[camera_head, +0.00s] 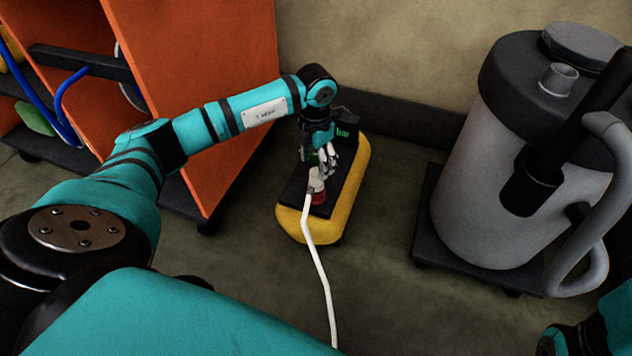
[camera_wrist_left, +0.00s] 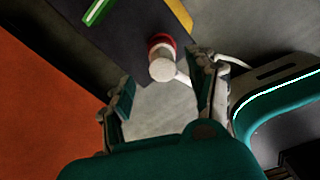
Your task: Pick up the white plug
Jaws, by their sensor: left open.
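The white plug (camera_head: 316,180) sits at a red socket (camera_head: 319,197) on the dark top of a yellow unit (camera_head: 350,203). A white cable (camera_head: 318,265) runs from the plug toward the bottom of the head view. My left gripper (camera_head: 322,166) is just above and behind the plug. In the left wrist view the plug (camera_wrist_left: 162,69) lies a little beyond the fingertips of my open left gripper (camera_wrist_left: 160,72), with the red part (camera_wrist_left: 160,41) behind it. No finger clearly touches the plug. My right gripper is not visible; only part of my right arm shows at bottom right.
An orange shelf unit (camera_head: 215,90) stands at the left. A large grey tank (camera_head: 470,170) with a hose (camera_head: 600,200) stands on a dark base at the right. A wall (camera_head: 400,60) is behind the yellow unit. The floor in front is clear except for the cable.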

